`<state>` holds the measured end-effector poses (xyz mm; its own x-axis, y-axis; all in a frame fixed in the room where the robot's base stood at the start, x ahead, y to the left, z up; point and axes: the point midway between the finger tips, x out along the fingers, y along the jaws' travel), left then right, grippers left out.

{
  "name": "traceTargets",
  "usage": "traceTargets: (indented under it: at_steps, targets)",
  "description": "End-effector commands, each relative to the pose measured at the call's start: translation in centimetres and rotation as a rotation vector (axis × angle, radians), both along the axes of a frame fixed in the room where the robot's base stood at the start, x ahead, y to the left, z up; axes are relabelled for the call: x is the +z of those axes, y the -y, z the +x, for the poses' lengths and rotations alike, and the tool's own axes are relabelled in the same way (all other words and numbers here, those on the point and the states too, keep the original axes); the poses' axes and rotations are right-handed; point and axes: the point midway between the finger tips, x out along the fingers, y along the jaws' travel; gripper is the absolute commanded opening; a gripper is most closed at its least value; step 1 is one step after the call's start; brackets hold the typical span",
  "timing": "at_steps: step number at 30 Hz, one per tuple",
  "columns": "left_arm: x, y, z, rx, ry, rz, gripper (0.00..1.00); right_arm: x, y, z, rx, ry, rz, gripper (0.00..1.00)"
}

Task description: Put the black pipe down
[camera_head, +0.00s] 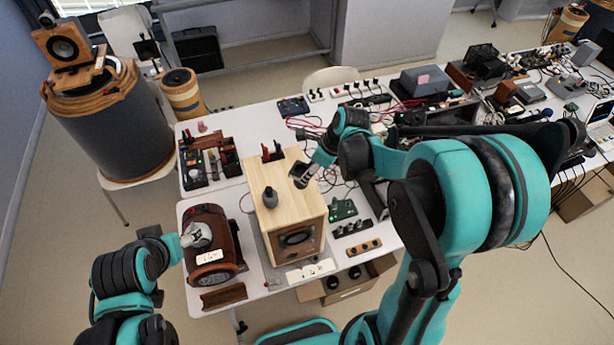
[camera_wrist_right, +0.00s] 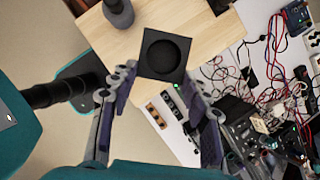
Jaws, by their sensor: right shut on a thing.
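The black pipe (camera_wrist_right: 164,58) shows end-on in the right wrist view as a dark square with a round hole. My right gripper (camera_wrist_right: 152,80) is shut on it, with a finger at each side. In the head view my right gripper (camera_head: 306,174) and the pipe's dark end (camera_head: 298,172) are over the right part of a light wooden box's top (camera_head: 288,200). I cannot tell whether the pipe touches the box. My left gripper (camera_head: 190,238) is at the brown drum-shaped speaker (camera_head: 210,245); its fingertips are too unclear to read.
A dark grey bottle-shaped object (camera_head: 269,198) stands on the box's left part. A red-and-black clip-like item (camera_head: 272,152) is near its back edge. Cables and electronics crowd the white table (camera_head: 250,130) behind and to the right. A green circuit board (camera_head: 342,210) lies right of the box.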

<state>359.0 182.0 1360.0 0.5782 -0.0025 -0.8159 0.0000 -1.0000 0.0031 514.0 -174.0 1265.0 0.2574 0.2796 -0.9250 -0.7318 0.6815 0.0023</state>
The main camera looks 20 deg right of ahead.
Motion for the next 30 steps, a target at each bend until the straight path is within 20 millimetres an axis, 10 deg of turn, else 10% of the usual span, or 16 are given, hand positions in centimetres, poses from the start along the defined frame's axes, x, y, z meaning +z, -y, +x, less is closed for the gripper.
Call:
traceTargets:
  at_steps: [24,25,30]
  targets:
    - [0.0,0.0,0.0,0.000,0.000,0.000,0.69,-4.9,-0.4,0.5,0.000,0.000,-0.001,0.15]
    - [0.1,0.0,0.0,0.000,0.000,0.000,0.69,-4.8,-0.4,0.5,0.000,0.000,-0.001,0.55]
    - [0.2,0.0,0.0,0.000,0.000,0.000,0.69,-4.7,-0.4,0.5,0.000,0.000,-0.001,0.68]
